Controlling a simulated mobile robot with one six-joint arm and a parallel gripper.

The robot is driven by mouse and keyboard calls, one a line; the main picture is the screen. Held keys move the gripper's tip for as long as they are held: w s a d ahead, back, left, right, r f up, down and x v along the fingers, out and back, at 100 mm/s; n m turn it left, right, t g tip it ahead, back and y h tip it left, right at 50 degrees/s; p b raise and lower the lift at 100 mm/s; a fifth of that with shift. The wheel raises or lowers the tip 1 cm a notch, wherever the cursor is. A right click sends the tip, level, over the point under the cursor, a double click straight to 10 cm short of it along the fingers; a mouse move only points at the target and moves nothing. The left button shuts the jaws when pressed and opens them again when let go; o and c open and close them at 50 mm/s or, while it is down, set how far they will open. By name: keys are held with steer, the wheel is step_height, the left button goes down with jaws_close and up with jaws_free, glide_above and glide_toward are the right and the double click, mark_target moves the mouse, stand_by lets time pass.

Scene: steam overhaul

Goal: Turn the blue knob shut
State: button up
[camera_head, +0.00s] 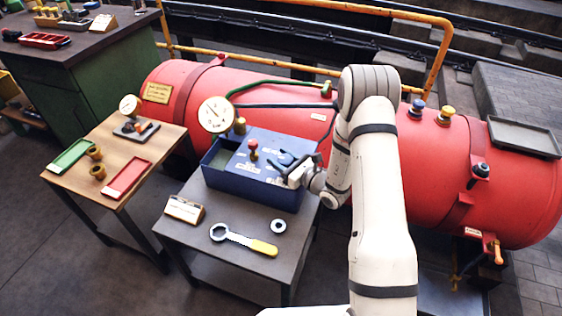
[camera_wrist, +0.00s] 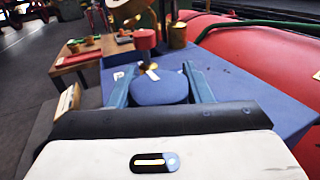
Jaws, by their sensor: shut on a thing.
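The blue knob (camera_wrist: 160,90) is round and sits on top of the blue box (camera_wrist: 240,90), with a small pale and brass piece showing at its far edge. My gripper (camera_wrist: 159,76) is shut on the knob, with one blue-grey finger on each side of it. In the head view my gripper (camera_head: 284,161) reaches the right part of the blue box's top (camera_head: 270,141) from the right. There its fingers and the knob blend together, so the knob's turn angle cannot be told.
A red knob (camera_head: 253,145) and a dial gauge (camera_head: 216,115) stand near the knob. A wrench (camera_head: 243,240), a ring (camera_head: 278,226) and a label stand (camera_head: 184,209) lie on the grey table (camera_head: 200,240). The red boiler (camera_head: 270,95) is behind.

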steer(key=shift+m+t+h, duration=0.5)
steer(key=shift+h, duration=0.1)
steer(key=shift+d, duration=0.1)
steer(key=o, duration=1)
steer(key=b+v, duration=0.1)
steer(key=v, duration=0.6)
steer(key=shift+s+d, duration=0.2)
steer(key=shift+s, duration=0.1)
